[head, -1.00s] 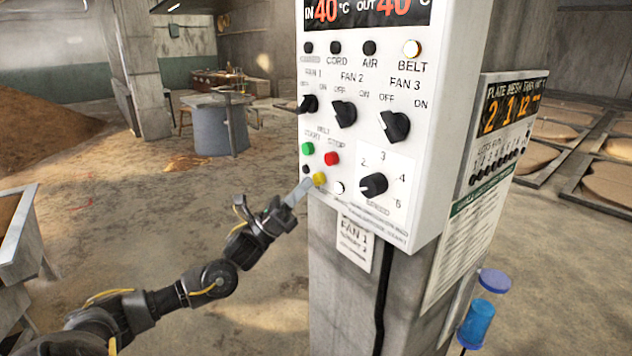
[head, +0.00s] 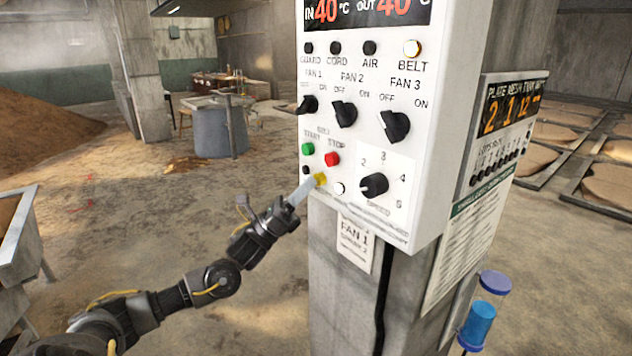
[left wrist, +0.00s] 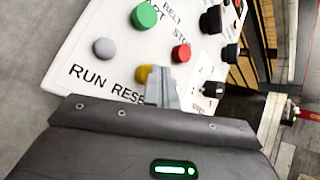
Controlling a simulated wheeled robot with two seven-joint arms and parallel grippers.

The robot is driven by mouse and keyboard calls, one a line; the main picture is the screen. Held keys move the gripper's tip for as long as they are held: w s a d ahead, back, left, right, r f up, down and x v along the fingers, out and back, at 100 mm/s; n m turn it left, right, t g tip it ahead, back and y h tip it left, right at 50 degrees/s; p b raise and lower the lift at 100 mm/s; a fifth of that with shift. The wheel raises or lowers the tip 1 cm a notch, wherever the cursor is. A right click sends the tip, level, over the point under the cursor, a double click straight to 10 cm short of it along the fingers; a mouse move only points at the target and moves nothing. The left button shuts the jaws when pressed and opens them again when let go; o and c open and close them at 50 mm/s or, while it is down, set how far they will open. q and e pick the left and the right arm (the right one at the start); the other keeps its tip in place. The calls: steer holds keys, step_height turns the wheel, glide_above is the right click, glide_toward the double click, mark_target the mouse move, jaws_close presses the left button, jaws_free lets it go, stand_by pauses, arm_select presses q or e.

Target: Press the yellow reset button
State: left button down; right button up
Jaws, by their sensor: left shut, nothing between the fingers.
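The yellow reset button (head: 320,179) sits low on the white control panel (head: 425,140), below the red stop button (head: 332,159). My left gripper (head: 303,190) is shut and empty, with its fingertips at the yellow button. In the left wrist view, the shut fingers (left wrist: 160,88) overlap the right part of the yellow button (left wrist: 143,76), and the label below reads RUN and the start of RESET. I cannot tell whether the tips press the button or only lie just in front of it. My right gripper is not in view.
The panel hangs on a concrete pillar (head: 340,300). Open floor (head: 150,230) lies to the left.

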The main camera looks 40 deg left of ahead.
arm_select(q)
steer(key=shift+w, duration=0.2)
steer(key=shift+s, duration=0.1)
stand_by(0.4)
steer(key=shift+s+a, duration=0.2)
steer(key=shift+s, duration=0.6)
steer(key=shift+s+a+b, duration=0.15)
steer(key=shift+s+a, duration=0.1)
steer(key=shift+s, duration=0.55)
steer(key=shift+s+a+b, duration=0.15)
steer(key=shift+s+a, duration=0.05)
steer(key=shift+s, duration=0.55)
steer(key=shift+s+a+b, duration=0.15)
steer(key=shift+s+a, duration=0.1)
steer(key=shift+s, duration=0.55)
